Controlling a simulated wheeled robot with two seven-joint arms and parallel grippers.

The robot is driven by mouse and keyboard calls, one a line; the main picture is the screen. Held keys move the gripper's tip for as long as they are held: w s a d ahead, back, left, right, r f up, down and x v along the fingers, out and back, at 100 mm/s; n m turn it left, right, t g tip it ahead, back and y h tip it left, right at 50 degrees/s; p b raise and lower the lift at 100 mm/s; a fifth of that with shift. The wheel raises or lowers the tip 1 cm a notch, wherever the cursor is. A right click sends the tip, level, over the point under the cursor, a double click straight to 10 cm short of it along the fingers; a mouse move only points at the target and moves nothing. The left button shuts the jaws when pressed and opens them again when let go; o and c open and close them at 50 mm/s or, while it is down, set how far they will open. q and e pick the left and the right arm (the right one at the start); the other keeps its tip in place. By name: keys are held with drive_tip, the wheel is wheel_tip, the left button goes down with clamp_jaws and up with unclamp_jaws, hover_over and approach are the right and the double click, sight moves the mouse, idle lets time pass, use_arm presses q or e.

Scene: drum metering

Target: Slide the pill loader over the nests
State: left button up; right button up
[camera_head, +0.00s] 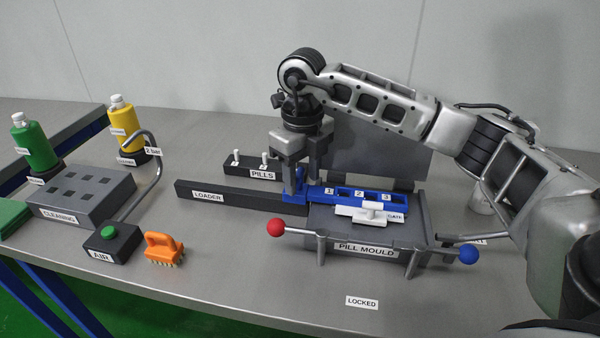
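The blue pill loader (294,199) sits at the right end of the dark rail labelled LOADER (228,196), against the left end of the nests. The nests form a blue strip (344,195) marked 1, 2 and 3 on top of the grey pill mould (335,228). My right gripper (299,181) points down at the loader, with its fingers around the loader's upper part. Whether the fingers press on it cannot be made out. A white gate (368,213) with a knob lies in front of the nests. My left gripper is not in view.
A PILLS block (250,171) with white pegs stands behind the rail. A red-knobbed lever (276,228) and a blue-knobbed lever (468,255) stick out from the mould. An orange brush (163,248), AIR box (113,242) and CLEANING block (82,194) stand left.

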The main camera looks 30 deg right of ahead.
wheel_tip(320, 180, up, 16)
drive_tip(key=p, duration=0.1)
drive_tip(key=shift+p, duration=0.4)
idle(0.6)
